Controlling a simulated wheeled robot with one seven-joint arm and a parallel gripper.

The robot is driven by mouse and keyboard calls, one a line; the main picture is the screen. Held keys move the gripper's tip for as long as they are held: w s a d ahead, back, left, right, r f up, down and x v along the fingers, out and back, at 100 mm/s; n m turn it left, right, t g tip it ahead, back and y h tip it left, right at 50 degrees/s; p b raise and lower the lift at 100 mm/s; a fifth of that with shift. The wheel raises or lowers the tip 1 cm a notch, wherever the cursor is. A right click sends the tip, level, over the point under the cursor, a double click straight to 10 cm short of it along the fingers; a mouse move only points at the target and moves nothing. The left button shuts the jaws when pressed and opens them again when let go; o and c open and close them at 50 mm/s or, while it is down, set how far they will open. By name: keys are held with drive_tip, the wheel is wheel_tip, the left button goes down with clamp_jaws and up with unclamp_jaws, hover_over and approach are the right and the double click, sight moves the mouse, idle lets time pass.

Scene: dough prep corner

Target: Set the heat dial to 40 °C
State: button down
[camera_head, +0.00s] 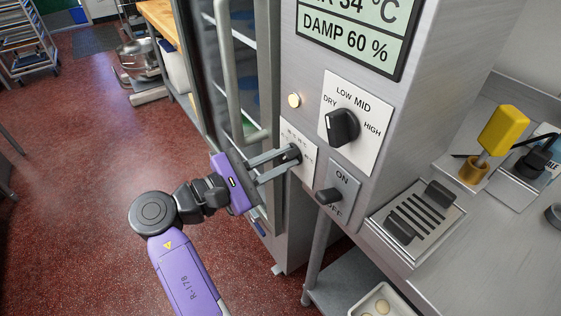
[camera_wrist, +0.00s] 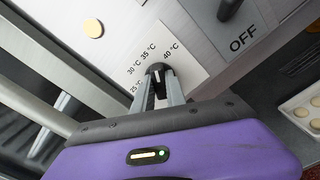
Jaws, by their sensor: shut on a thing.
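The heat dial (camera_wrist: 157,71) is a small black knob on a white plate (camera_wrist: 190,66) with marks from 25 to 40 °C. In the wrist view the 35 and 40 °C marks lie just beyond the knob. A pale line shows on the knob, but which mark it points to I cannot tell. My gripper (camera_head: 286,162) is shut on the heat dial, one finger on each side. In the head view the fingers hide most of the dial (camera_head: 291,154).
A larger DRY–LOW–MID–HIGH knob (camera_head: 342,126) sits above right, with an ON/OFF switch (camera_head: 328,196) below. A display (camera_head: 352,32) reads 34 °C and DAMP 60 %. The glass door's handle (camera_head: 232,85) is close on the left. A steel counter (camera_head: 470,235) stands right.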

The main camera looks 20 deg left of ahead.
drive_tip(key=shift+m, duration=0.4)
drive_tip(key=shift+f+b, duration=0.15)
drive_tip(key=shift+b, duration=0.25)
drive_tip(key=shift+m+b, duration=0.3)
drive_tip(key=shift+m, duration=0.1)
drive_tip(key=shift+m+b, duration=0.65)
drive_tip(key=shift+m, duration=0.25)
drive_tip(key=shift+m+b, duration=0.3)
drive_tip(key=shift+m, duration=0.1)
